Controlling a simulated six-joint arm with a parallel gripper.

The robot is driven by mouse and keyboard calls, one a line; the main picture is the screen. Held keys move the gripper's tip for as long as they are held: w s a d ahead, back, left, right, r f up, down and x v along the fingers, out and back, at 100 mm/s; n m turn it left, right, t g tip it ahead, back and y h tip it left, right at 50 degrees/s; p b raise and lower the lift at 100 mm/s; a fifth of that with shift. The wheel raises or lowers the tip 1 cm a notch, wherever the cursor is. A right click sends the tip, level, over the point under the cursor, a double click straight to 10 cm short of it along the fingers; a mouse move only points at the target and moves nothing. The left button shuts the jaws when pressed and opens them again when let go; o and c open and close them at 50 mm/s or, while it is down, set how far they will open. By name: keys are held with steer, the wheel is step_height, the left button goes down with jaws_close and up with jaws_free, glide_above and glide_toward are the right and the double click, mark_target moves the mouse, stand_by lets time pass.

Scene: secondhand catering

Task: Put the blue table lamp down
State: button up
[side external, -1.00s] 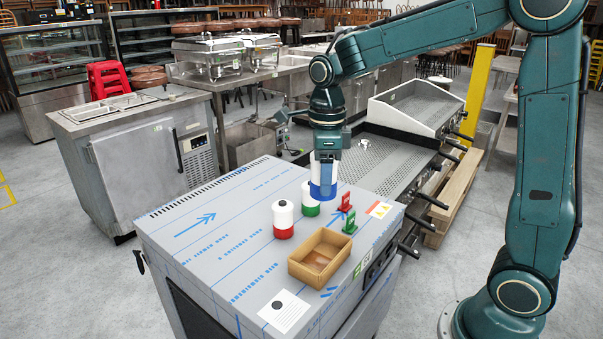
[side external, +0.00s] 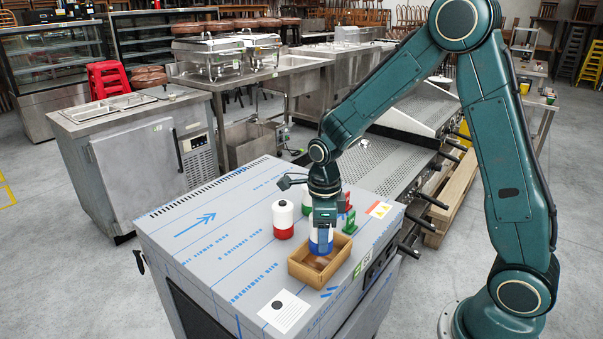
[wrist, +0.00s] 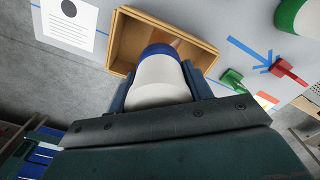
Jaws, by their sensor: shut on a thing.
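The blue table lamp (side external: 320,244) is a small white cylinder with a blue base band. My gripper (side external: 324,222) is shut on it from above and holds it with the blue end down. In the wrist view the lamp (wrist: 165,78) sits between the two fingers of my gripper (wrist: 160,88), and its blue end overlaps the opening of the open-topped brown box (wrist: 125,40). In the side view the lamp is over the back part of the box (side external: 302,276). I cannot tell how far its base is from the box floor.
A red-based white lamp (side external: 283,220) stands left of the box. A green-based one (wrist: 295,15) is mostly hidden behind my gripper in the side view. Small green (side external: 349,222) and red (wrist: 289,70) pieces stand nearby. A paper card (side external: 284,310) lies near the front edge.

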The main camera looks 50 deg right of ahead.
steer(key=shift+f, duration=2.1)
steer(key=shift+f, duration=0.15)
steer(key=o, duration=1.2)
step_height(320, 180, up, 12)
steer(key=shift+r, duration=0.15)
steer(key=shift+s, duration=0.1)
